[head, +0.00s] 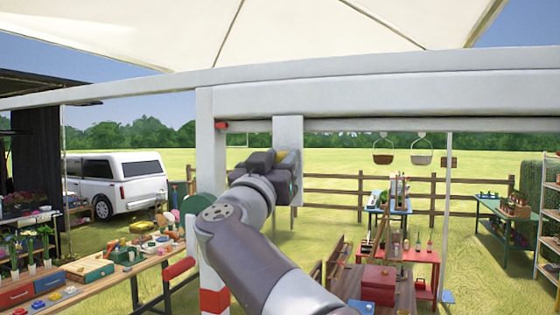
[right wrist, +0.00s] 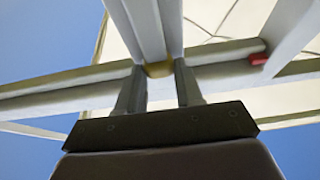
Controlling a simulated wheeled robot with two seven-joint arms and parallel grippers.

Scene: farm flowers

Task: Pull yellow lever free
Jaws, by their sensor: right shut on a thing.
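The yellow lever (right wrist: 159,69) shows as a small yellow patch between the fingers in the right wrist view, under a pale hanging post. A sliver of yellow also shows beside my gripper in the head view (head: 289,157). My right gripper (right wrist: 160,84) is shut on the lever, with one finger on each side of it; it is raised at the hanging post in the head view (head: 284,172). Most of the lever is hidden by my gripper and the post. My left gripper is not in view.
A pale horizontal beam (head: 400,92) crosses above, with the short post (head: 288,133) hanging from it. An upright post (head: 207,150) stands left of my arm. A red peg (head: 221,125) sticks out under the beam. Tables with goods stand at left and right below.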

